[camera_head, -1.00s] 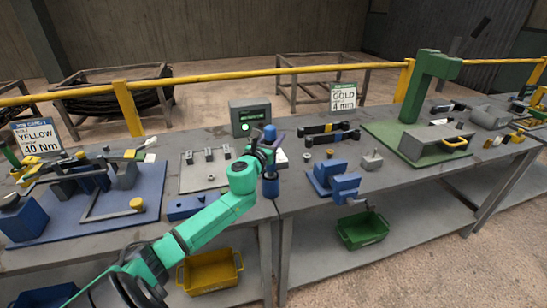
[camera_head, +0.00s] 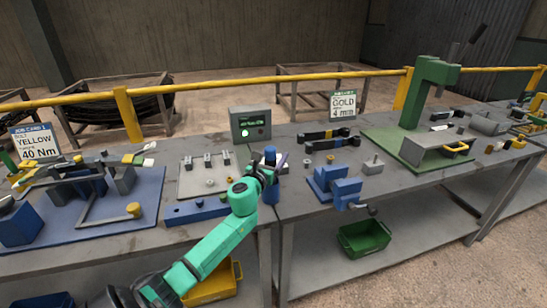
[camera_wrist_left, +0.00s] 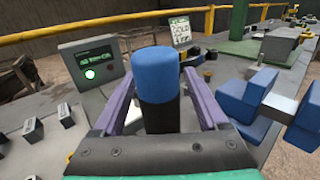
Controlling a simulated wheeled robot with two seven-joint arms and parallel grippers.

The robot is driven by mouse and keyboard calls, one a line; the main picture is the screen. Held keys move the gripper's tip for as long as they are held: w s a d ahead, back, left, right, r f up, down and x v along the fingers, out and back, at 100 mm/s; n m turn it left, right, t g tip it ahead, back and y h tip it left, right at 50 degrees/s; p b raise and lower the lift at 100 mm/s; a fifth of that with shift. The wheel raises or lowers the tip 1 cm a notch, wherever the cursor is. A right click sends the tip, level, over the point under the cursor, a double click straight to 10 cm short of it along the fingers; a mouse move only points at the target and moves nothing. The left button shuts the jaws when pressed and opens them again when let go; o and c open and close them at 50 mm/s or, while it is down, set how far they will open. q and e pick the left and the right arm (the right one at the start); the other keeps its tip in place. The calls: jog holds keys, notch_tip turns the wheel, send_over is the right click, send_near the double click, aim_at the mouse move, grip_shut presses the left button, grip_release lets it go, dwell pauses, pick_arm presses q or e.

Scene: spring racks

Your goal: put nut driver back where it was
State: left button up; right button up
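The nut driver (camera_wrist_left: 157,80) stands upright between the purple fingers of my left gripper in the left wrist view, with a blue cap and a dark body. Its blue top (camera_head: 270,154) shows just above the gripper in the head view. The driver's tip is hidden. My right gripper is not in view.
A grey box with a green-lit screen (camera_head: 250,125) stands behind the gripper. A grey plate (camera_head: 187,180) with small blocks lies to the left. A blue vise (camera_head: 340,187) is to the right. A green bin (camera_head: 363,238) sits below. The yellow rail (camera_head: 205,87) runs behind.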

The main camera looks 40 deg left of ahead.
pick_arm(q)
jog(key=shift+s, duration=0.1)
jog(key=v, duration=1.2)
jog(key=shift+b, duration=0.35)
